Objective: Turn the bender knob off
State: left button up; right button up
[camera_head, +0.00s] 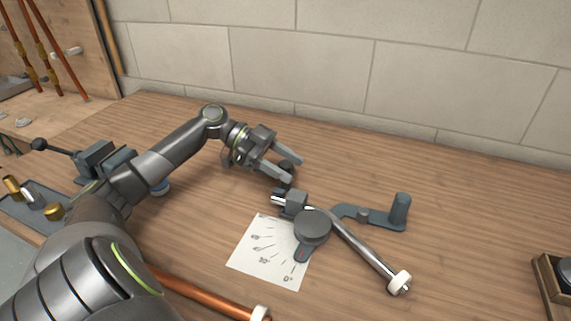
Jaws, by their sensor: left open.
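The grey pipe bender (312,226) stands on the wooden bench. Its round disc has a small pointer with a red mark near the 0° line of a paper sheet. A dark round knob (287,168) shows at the bender's far side, just beyond its clamp block (292,203). My left gripper (291,171) is open, reaching in from the left, with its two fingers on either side of the dark knob. Contact cannot be told. The knob's lower part is partly hidden by the near finger. My right gripper is not in view.
A silver pipe (362,249) with a white end cap lies through the bender. The bender's lever (399,212) points right. The angle sheet (266,252) and a copper pipe (205,293) lie nearer. A vise (97,160) stands left. The bench's right side is mostly clear.

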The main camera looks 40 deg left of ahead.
pick_arm(q)
jog(key=v, duration=1.7)
jog(key=shift+a, duration=0.25)
